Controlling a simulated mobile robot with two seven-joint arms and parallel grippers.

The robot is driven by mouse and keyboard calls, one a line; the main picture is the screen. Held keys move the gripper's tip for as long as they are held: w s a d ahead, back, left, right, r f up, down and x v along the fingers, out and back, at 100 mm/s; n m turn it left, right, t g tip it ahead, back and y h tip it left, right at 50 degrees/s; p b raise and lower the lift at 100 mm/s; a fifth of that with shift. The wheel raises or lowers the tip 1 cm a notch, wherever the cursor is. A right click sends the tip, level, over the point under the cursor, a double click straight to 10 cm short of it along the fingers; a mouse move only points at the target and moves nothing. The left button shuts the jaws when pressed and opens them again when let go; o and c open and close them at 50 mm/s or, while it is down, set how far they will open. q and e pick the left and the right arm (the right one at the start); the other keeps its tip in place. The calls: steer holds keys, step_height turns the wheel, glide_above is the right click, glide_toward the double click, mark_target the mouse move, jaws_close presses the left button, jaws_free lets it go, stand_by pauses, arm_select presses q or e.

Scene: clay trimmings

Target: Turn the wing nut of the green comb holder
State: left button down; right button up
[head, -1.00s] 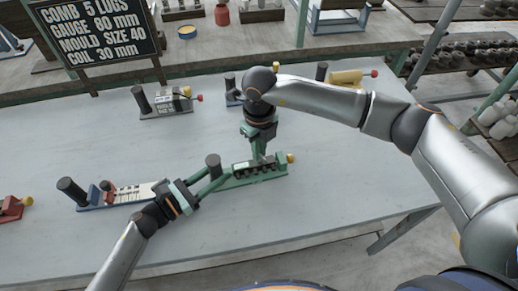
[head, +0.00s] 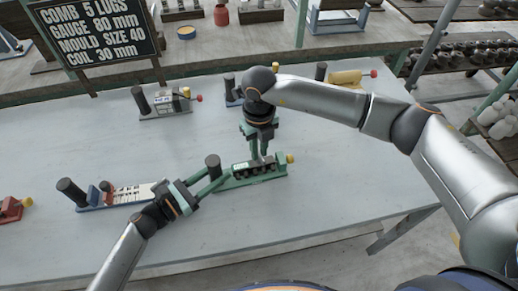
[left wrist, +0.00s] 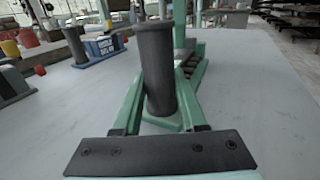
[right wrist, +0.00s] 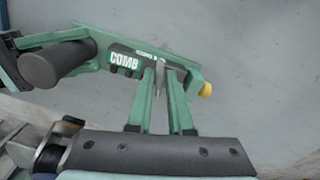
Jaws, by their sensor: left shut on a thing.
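The green comb holder (head: 270,178) lies on the grey table, with a dark upright post (head: 213,161) at its left end and a yellow knob (head: 291,158) at its right end. My left gripper (head: 211,180) is shut on the post, which stands between its fingers in the left wrist view (left wrist: 157,65). My right gripper (head: 260,155) points down over the holder. In the right wrist view its fingers stand slightly apart on either side of the grey metal wing nut (right wrist: 160,78). The "COMB" label (right wrist: 124,61) shows beside it. The fingertips partly hide the nut.
A blue holder (head: 120,196) with a pale strip lies left of my left gripper, and a red one (head: 10,208) at the far left. A grey holder (head: 165,104) stands behind. A dark lettered sign (head: 95,35) stands at the back left. The table's front right is clear.

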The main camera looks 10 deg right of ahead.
steer(key=o, duration=0.3)
step_height(320, 180, up, 12)
stand_by(0.6)
arm_select(q)
steer(key=shift+c, duration=1.9)
jaws_free()
